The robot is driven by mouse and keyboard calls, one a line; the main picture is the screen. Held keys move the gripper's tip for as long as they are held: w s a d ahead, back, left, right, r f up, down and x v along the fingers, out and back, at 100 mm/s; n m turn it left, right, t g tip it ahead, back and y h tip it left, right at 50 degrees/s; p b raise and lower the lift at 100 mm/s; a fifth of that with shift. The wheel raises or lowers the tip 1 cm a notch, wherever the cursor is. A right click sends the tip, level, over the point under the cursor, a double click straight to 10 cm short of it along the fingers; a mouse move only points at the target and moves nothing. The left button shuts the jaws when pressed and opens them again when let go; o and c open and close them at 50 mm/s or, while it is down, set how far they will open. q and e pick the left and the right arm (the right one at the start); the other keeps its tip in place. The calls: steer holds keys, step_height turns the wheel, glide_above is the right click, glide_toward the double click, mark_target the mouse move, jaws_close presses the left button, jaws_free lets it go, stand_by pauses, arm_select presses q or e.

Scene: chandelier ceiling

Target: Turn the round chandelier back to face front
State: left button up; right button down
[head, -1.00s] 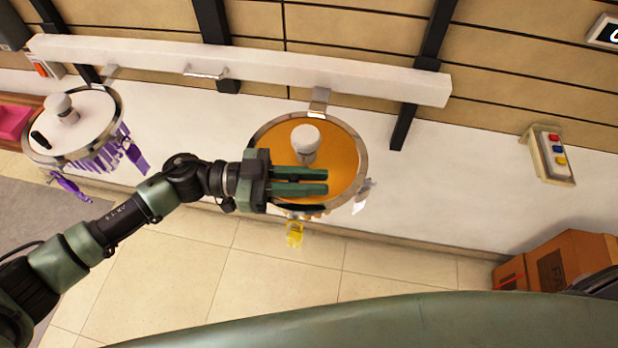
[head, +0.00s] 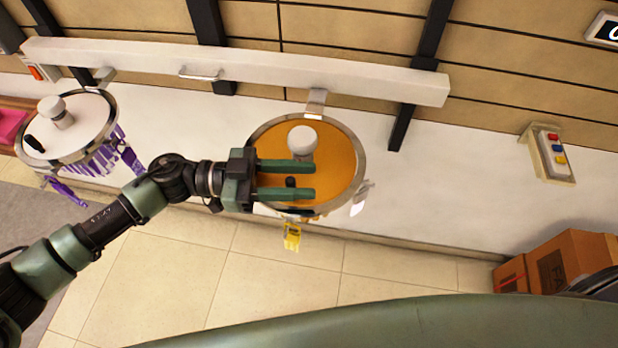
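A round chandelier (head: 337,170) with an orange top disc, metal rim and white centre knob (head: 302,141) hangs from a bracket in the middle of the head view. A small black handle (head: 291,182) stands on its disc, toward the near side. A yellow clip (head: 291,237) and a pale clip (head: 361,198) hang below its rim. My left gripper (head: 314,180) reaches over this disc from the left. Its two green fingers are spread, with the black handle between them and gaps on both sides. My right gripper is not in view.
A second round chandelier (head: 92,117) with a white disc, black handle and purple clips hangs at left. Both hang from a long white beam (head: 240,68). A button box (head: 547,153) is at right, cardboard boxes (head: 560,265) at lower right.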

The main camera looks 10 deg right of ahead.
arm_select(q)
steer(key=a+b, duration=0.1)
steer(key=a, duration=0.1)
steer(key=w+a, duration=0.1)
steer(key=a, duration=0.2)
steer(key=shift+w+a+f+b, duration=0.1)
steer(key=shift+w+a+b, duration=0.1)
steer(key=shift+b, duration=0.2)
steer(key=shift+a, duration=0.2)
